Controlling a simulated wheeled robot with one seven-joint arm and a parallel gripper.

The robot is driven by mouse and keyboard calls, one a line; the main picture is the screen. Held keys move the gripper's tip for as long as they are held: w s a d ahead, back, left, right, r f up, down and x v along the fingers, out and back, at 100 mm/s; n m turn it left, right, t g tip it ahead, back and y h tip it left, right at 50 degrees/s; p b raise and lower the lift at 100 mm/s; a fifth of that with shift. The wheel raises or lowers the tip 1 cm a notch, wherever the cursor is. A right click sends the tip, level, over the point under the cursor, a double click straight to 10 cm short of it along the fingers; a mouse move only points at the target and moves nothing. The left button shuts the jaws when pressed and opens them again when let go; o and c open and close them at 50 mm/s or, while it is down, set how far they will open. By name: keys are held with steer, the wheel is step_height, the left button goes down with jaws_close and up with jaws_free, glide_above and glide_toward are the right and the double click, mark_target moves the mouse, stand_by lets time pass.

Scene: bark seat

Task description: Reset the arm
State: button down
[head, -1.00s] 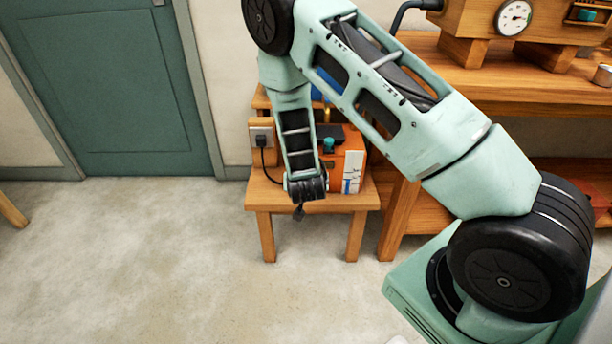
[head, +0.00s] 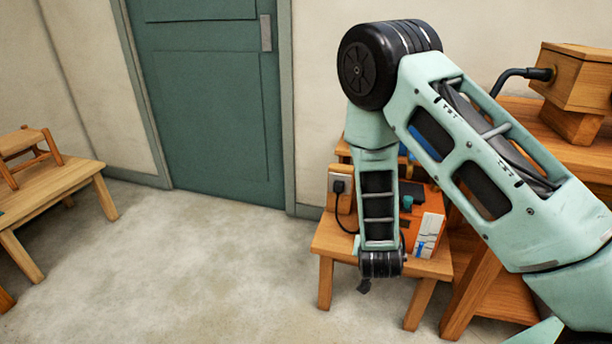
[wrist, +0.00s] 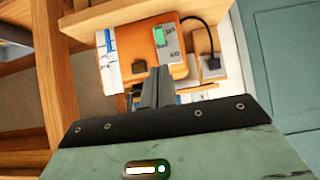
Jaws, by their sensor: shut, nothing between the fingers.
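My arm reaches in from the right of the head view, bends at a black joint and hangs down. My gripper (head: 365,286) hangs at its lower end in front of a small wooden table (head: 332,243). In the wrist view my gripper (wrist: 150,92) shows with its fingers together and nothing between them. An orange box (head: 428,222) with a white and blue label stands on the small table behind my gripper. In the wrist view the orange box (wrist: 152,60) lies beyond the fingertips. My arm hides part of the tabletop.
A wall socket block (head: 341,184) with a black plug and cable is beside the box. A larger wooden bench (head: 520,115) stands at right. A green door (head: 215,100) is behind. A low table (head: 50,190) with a small stool is at left. The floor between is clear.

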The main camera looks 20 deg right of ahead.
steer(key=s+a+r+n+g+y, duration=0.1)
steer(key=a+r+y, duration=0.2)
steer(key=a, duration=0.4)
steer(key=s+a+r+n+g+y, duration=0.1)
steer(key=a+r+n+y, duration=0.15)
steer(key=a, duration=0.35)
steer(key=s+a+r+n+g+y, duration=0.3)
steer(key=s+a+r+n, duration=0.1)
steer(key=s+a+r, duration=0.45)
steer(key=s+r+n+g+h, duration=0.1)
steer(key=s+r+n+g, duration=0.2)
steer(key=s, duration=0.5)
steer(key=s+r+n+h, duration=0.1)
steer(key=s+r+n, duration=0.35)
steer(key=s, duration=0.35)
step_height(320, 180, up, 19)
steer(key=p, duration=1.7)
steer(key=shift+d+m+g+p, duration=0.2)
steer(key=shift+m+g+p, duration=0.1)
steer(key=shift+p, duration=0.1)
steer(key=shift+s+f, duration=0.1)
steer(key=shift+f, duration=0.05)
